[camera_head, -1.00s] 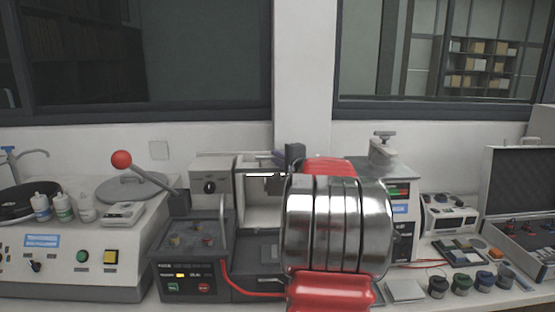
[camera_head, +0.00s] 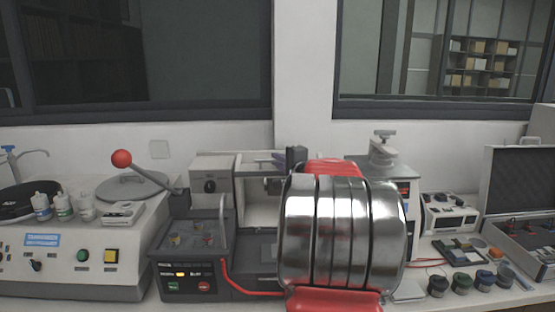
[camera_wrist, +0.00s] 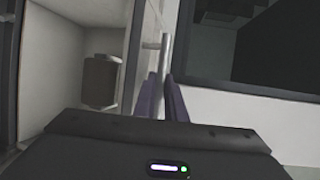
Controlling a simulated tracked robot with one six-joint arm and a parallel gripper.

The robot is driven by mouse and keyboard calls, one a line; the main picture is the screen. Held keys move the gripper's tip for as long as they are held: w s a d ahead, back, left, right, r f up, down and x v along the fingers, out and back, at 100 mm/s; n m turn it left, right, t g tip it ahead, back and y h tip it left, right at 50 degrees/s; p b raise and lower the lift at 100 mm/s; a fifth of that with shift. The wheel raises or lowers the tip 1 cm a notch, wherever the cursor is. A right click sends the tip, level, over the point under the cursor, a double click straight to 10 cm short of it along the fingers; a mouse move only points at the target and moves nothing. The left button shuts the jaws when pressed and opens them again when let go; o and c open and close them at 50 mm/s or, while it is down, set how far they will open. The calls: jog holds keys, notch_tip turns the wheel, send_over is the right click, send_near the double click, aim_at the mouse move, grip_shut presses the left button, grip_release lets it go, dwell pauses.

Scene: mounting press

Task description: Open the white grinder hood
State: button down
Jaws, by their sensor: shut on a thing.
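The white grinder (camera_head: 212,173) stands on the bench at the middle of the head view, left of my shiny arm. Its hood frame (camera_head: 252,158) and pale inside show there; my arm hides the right part. In the wrist view, the white inside wall (camera_wrist: 65,50) and a dark block within show at the left. A grey metal handle bar (camera_wrist: 166,48) runs down between the purple fingers of my gripper (camera_wrist: 162,88), which is shut on it. How far the hood is open is unclear.
A control box (camera_head: 188,282) with a red-ball lever (camera_head: 121,158) stands front left. A polishing machine (camera_head: 70,255) is farther left. Small jars (camera_head: 461,283) and an open case (camera_head: 525,240) are at right. A wall and windows are behind.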

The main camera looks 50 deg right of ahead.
jog(key=shift+s+a+f, duration=0.35)
jog(key=shift+s+a, duration=0.3)
jog(key=c, duration=2.1)
grip_release()
jog(key=v, duration=1.3)
jog(key=shift+s+a+r, duration=0.1)
jog(key=shift+s+a, duration=0.05)
jog(key=shift+s, duration=0.2)
